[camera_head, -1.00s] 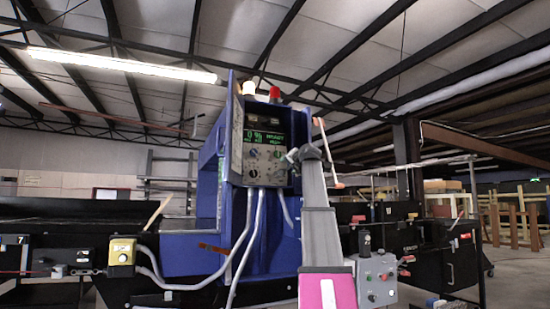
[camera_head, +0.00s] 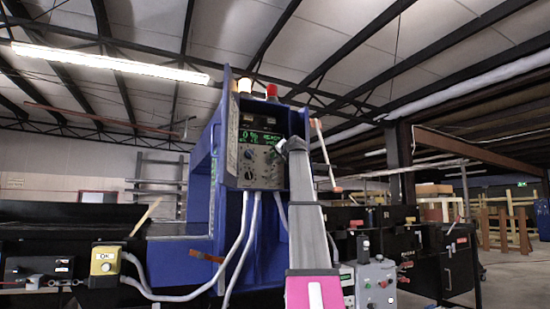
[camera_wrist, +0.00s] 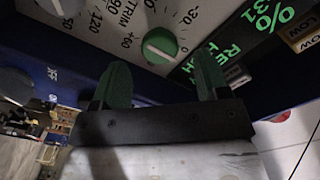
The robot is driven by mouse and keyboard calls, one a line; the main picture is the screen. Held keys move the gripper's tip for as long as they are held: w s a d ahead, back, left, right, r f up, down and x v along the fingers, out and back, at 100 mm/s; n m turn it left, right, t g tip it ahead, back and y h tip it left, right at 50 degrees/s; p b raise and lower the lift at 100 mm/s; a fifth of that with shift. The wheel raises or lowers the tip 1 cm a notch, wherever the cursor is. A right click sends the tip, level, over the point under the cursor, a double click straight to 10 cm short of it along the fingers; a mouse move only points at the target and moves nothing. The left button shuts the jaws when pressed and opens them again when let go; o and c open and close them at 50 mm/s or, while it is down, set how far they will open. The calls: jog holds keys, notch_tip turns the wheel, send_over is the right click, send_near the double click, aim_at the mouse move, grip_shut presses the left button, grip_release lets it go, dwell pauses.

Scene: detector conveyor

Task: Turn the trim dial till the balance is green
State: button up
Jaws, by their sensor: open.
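The trim dial (camera_wrist: 160,46) is a round green knob with a pale pointer line, on a light panel (camera_wrist: 115,12) with a printed scale and the word TRIM. My gripper (camera_wrist: 163,72) is open, its two dark green fingers either side of and just short of the dial in the wrist view. I see no contact. In the head view my gripper (camera_head: 284,146) is at the right of the control panel (camera_head: 258,178) on the blue cabinet (camera_head: 225,150). The display (camera_head: 258,136) shows green text, partly legible in the wrist view (camera_wrist: 262,22).
Other knobs (camera_wrist: 65,6) sit beside the trim dial. A white and a red lamp (camera_head: 271,90) top the cabinet. Grey conduits (camera_head: 245,240) run down its front. A yellow button box (camera_head: 105,260) is at left, a grey button box (camera_head: 375,285) at right.

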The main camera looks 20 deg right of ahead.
aim_at(275, 156)
jog(key=w, duration=0.4)
jog(key=shift+w, duration=0.1)
jog(key=shift+c, duration=0.4)
jog(key=c, duration=0.8)
jog(key=shift+c, duration=0.2)
